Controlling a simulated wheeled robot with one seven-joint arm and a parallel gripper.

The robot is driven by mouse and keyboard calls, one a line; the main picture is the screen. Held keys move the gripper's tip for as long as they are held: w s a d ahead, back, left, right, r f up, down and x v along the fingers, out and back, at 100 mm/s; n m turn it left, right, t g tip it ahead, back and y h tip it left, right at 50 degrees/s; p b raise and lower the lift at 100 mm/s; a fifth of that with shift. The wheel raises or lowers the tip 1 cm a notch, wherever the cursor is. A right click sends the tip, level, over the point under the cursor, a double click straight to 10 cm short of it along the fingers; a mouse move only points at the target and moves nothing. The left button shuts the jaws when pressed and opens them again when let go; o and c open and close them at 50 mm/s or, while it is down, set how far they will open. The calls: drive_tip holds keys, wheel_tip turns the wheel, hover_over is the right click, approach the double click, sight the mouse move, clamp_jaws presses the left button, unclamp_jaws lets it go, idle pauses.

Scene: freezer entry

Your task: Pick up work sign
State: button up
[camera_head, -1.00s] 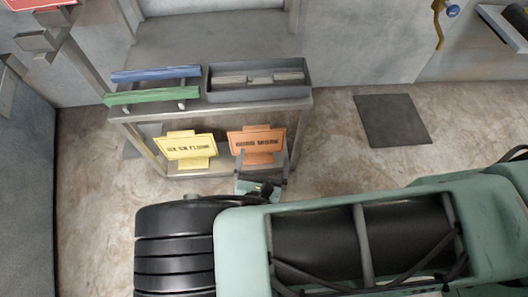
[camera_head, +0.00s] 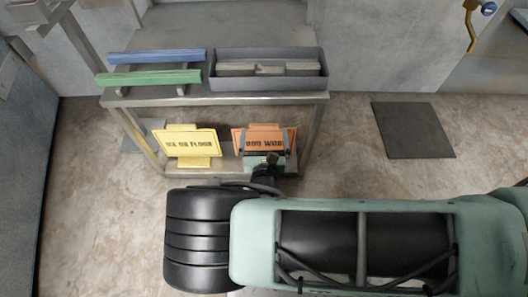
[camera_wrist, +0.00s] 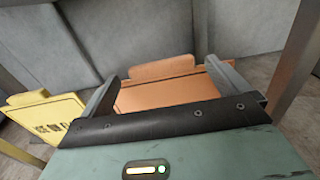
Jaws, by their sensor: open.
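The orange work sign (camera_head: 264,133) stands on the lower shelf of the metal table. Its dark lettering is partly covered by my gripper in the head view. My gripper (camera_head: 265,148) is in front of the sign, with one finger at each side of it. In the wrist view the fingers (camera_wrist: 165,80) are spread apart, and the orange sign (camera_wrist: 165,93) shows between and beyond them. I cannot tell whether either finger touches it. A yellow sign (camera_head: 188,142) with dark lettering stands to its left, and it also shows in the wrist view (camera_wrist: 50,115).
The metal table (camera_head: 320,97) has legs on both sides of the signs and a top shelf above them. On top are a grey tray (camera_head: 268,84), a blue bar (camera_head: 160,56) and a green bar (camera_head: 155,77). A dark mat (camera_head: 412,130) lies on open floor at right.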

sight(264, 127)
drive_tip(key=w+b, duration=0.2)
drive_tip(key=w, duration=0.3)
drive_tip(key=shift+w+d+f+b, duration=0.1)
drive_tip(key=shift+w+b, duration=0.25)
drive_tip(key=shift+w, duration=0.25)
drive_tip(key=c, duration=1.2)
drive_tip(key=shift+c, duration=1)
drive_tip(key=shift+r, duration=0.25)
